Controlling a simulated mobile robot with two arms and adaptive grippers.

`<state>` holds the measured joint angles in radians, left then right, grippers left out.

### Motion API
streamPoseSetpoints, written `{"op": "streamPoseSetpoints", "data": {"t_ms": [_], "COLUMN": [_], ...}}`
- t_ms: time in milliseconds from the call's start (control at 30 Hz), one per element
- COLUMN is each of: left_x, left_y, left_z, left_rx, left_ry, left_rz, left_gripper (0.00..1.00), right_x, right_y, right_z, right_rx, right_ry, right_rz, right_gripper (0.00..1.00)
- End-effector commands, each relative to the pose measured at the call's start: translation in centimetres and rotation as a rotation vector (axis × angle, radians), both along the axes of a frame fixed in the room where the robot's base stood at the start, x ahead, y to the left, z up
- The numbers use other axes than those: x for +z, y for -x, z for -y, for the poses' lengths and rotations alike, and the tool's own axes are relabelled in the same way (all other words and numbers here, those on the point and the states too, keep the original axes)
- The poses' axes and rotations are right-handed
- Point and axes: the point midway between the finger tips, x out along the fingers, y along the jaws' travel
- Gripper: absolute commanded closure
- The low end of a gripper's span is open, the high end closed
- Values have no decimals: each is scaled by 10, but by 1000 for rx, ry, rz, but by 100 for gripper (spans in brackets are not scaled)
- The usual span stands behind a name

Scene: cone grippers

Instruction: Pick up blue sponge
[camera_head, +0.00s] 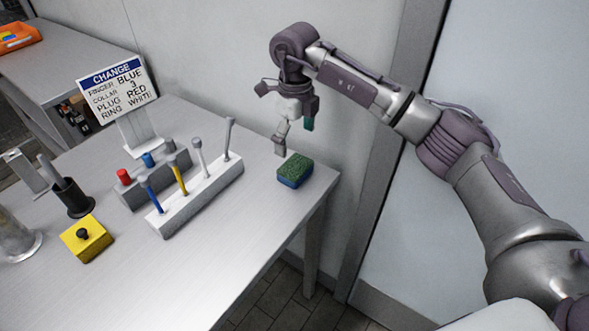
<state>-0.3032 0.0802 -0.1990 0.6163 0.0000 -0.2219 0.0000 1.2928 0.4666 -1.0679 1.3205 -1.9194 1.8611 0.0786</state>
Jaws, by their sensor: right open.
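The blue sponge (292,179) has a green top and blue sides. It lies on the table near the right edge. My right gripper (295,138) hangs above and a little behind the sponge. It is open and empty, with its fingers apart and pointing down; it does not appear to touch the sponge. My left gripper is not in view.
Left of the sponge stands a light rack (203,200) with several upright rods. Behind it is a grey block with red and blue plugs. A yellow box (86,238), a dark holder (72,197) and a sign (117,90) stand farther left. The table front is clear.

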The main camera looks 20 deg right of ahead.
Motion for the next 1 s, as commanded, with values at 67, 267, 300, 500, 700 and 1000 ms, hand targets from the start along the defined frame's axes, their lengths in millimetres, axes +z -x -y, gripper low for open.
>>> {"op": "streamPoseSetpoints", "data": {"t_ms": [67,267,300,500,700,1000], "left_x": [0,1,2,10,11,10], "left_y": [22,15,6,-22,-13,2], "left_z": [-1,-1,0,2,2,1], "left_rx": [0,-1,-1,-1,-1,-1], "left_ry": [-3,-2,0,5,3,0], "left_rz": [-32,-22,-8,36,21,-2], "left_gripper": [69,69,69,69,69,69], "right_x": [-16,-36,-38,-62,-87,-90], "right_y": [1,0,0,2,1,1], "right_z": [0,-1,-1,0,1,1], "right_rx": [0,1,2,2,2,3], "right_ry": [-1,-2,-2,-3,-3,-3], "right_rz": [-3,0,0,-4,-1,1], "right_gripper": [0,0,0,0,0,5]}}
